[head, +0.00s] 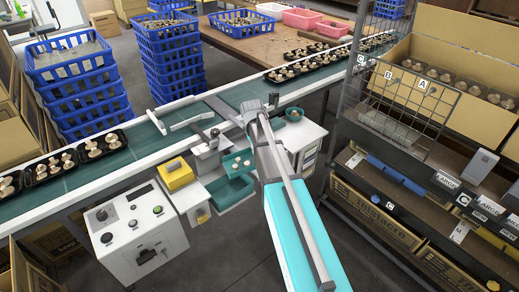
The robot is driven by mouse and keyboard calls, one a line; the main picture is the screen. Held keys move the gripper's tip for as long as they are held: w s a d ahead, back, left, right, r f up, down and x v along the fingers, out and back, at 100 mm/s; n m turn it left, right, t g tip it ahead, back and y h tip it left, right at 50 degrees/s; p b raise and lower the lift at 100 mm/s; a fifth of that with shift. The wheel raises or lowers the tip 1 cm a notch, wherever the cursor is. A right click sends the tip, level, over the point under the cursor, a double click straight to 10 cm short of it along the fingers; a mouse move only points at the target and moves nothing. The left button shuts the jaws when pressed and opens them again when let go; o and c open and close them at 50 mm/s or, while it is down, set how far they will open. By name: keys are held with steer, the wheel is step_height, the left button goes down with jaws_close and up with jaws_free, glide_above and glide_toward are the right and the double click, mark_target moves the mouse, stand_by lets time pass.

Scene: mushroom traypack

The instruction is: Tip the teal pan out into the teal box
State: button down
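A small teal pan (238,163) with a few pale bits on it shows left of my arm, just above the teal box (232,194). The pan looks slightly tilted, but I cannot tell whether it rests on something or is held. The open teal box sits below it, beside the white control cabinet, and its visible inside looks empty. My arm rises from the bottom of the view to the belt's near edge. A grey and black part (207,147), which may be my gripper, is close to the pan's left side. Its fingers are too small to make out.
A yellow block (177,174) is left of the box. The conveyor (80,180) carries black mushroom trays behind. Blue crates (165,50) are stacked beyond it. A shelf rack (440,190) stands at the right.

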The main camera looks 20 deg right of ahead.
steer(key=a+h, duration=0.1)
steer(key=a+h+b, duration=0.1)
steer(key=shift+s+f+h+b, duration=0.1)
steer(key=shift+f+h+b, duration=0.2)
steer(key=shift+h, duration=0.1)
steer(key=shift+s+a+r+h+b, duration=0.1)
steer(key=shift+a+r+h+b, duration=0.15)
steer(key=shift+a+h, duration=0.4)
steer(key=shift+w+a+r+h+b, duration=0.1)
steer(key=shift+a+r+h+b, duration=0.1)
steer(key=shift+a+h+b, duration=0.35)
steer(key=shift+s+a+r+h+b, duration=0.1)
steer(key=shift+a+r+h+b, duration=0.1)
steer(key=shift+a+h, duration=0.6)
steer(key=shift+s+a+r+t+h+b, duration=0.15)
steer(key=shift+a+r+h+b, duration=0.15)
steer(key=shift+a+h+b, duration=0.6)
steer(key=shift+w+a+r+t+h+b, duration=0.15)
steer(key=shift+a+r+h+b, duration=0.15)
steer(key=shift+a+h+b, duration=0.6)
steer(key=shift+s+a+p, duration=0.1)
steer(key=shift+a+p, duration=0.1)
steer(key=shift+p, duration=0.1)
steer(key=shift+r, duration=0.1)
steer(key=shift+r+y+p, duration=0.35)
steer(key=shift+y+p, duration=0.05)
steer(key=shift+p, duration=0.55)
steer(key=shift+r+y+p, duration=0.25)
steer(key=shift+y+p, duration=0.15)
steer(key=shift+p, duration=0.3)
